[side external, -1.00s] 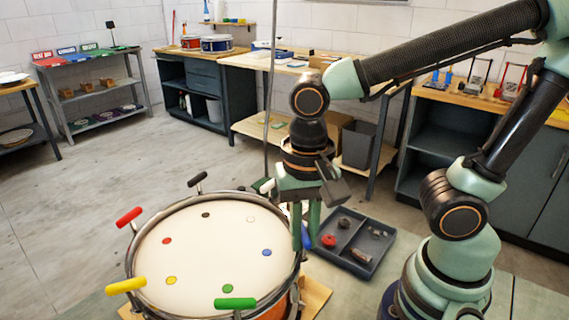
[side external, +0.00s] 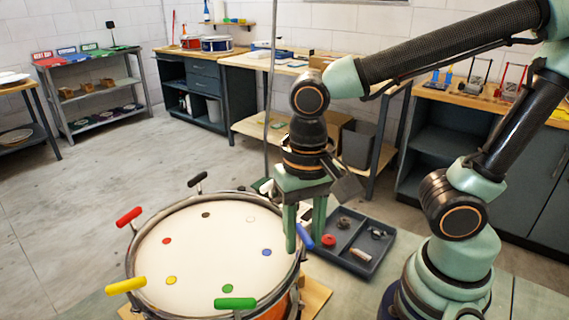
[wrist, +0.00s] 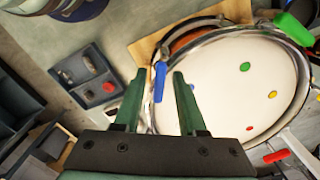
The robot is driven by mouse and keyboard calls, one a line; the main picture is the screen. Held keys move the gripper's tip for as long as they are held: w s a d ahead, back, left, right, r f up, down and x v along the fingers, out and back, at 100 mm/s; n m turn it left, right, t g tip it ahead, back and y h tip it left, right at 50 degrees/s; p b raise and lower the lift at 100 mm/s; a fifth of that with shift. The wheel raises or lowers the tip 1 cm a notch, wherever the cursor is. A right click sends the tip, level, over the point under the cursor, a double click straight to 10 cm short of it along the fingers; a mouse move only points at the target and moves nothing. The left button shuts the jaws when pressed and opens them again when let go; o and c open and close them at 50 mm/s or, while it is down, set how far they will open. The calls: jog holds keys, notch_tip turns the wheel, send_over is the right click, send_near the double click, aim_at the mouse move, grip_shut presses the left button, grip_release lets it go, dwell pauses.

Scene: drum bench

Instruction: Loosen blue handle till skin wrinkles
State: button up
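The drum (side external: 205,245) stands on a wooden board, its cream skin smooth with no wrinkles visible. The blue handle (side external: 305,237) sticks out at the drum's right rim, by the blue dot (side external: 267,252). It also shows in the wrist view (wrist: 160,82). My gripper (side external: 304,245) points down at that rim. In the wrist view my gripper (wrist: 158,74) is open, the blue handle between its fingers with a gap on each side. I cannot tell how deep the handle sits between them.
Other handles ring the drum: green (side external: 235,303), yellow (side external: 126,285), red (side external: 129,217) and black (side external: 197,179). A grey parts tray (side external: 376,262) with a red piece (side external: 328,241) lies just right of my gripper. A thin upright pole stands behind the gripper.

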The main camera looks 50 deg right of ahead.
aim_at(304, 232)
dwell(0.3)
notch_tip(304, 232, up, 12)
dwell(0.5)
jog(key=w+d+f+n+t, duration=0.5)
jog(key=w+d+n, duration=0.1)
jog(key=d, duration=0.5)
jog(key=shift+w+d+f+t, duration=0.15)
jog(key=shift+w+f+t, duration=0.2)
jog(key=shift+w, duration=0.5)
